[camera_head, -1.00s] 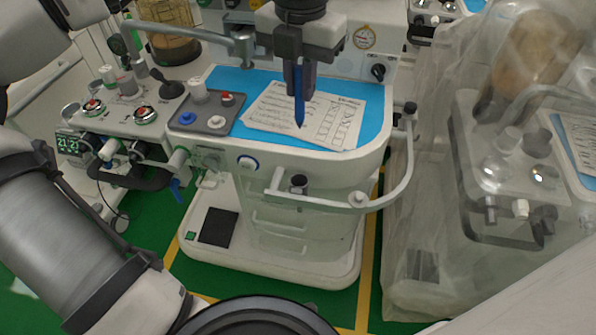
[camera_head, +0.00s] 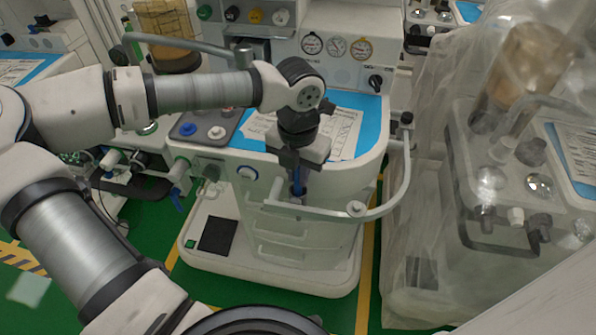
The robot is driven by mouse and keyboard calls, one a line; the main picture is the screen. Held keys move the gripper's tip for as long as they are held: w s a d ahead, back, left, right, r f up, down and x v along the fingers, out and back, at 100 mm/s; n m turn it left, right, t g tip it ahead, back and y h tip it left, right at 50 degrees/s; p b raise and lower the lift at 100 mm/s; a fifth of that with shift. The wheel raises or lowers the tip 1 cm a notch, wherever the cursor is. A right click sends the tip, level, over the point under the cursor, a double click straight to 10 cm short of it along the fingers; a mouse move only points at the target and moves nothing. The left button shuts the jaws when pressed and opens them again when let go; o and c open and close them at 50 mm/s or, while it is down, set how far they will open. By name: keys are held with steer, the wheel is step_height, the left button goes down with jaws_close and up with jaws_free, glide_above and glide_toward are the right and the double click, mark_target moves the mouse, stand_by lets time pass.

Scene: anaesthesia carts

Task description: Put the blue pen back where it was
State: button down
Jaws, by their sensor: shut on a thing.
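My gripper (camera_head: 297,170) is shut on the blue pen (camera_head: 298,184) at the front edge of the middle cart. The pen points down, upright or nearly so; only a short blue part shows below my gripper. Its lower end is at the small dark round holder (camera_head: 296,201) on the cart's front rail. I cannot tell whether the tip is inside the holder or just above it. My gripper hides most of the pen.
Papers (camera_head: 338,128) lie on the blue top (camera_head: 369,130) of the cart behind my gripper. A curved white rail (camera_head: 408,175) runs around the cart's right front. A grey tray with knobs (camera_head: 188,128) is at left. A plastic-covered cart (camera_head: 440,190) stands at right.

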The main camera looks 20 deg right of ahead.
steer(key=shift+f, duration=0.25)
steer(key=shift+f, duration=0.15)
steer(key=c, duration=1.4)
jaws_free()
steer(key=shift+r, duration=0.35)
step_height(320, 180, up, 11)
steer(key=shift+r+b, duration=0.2)
steer(key=shift+b, duration=0.5)
steer(key=shift+r, duration=0.15)
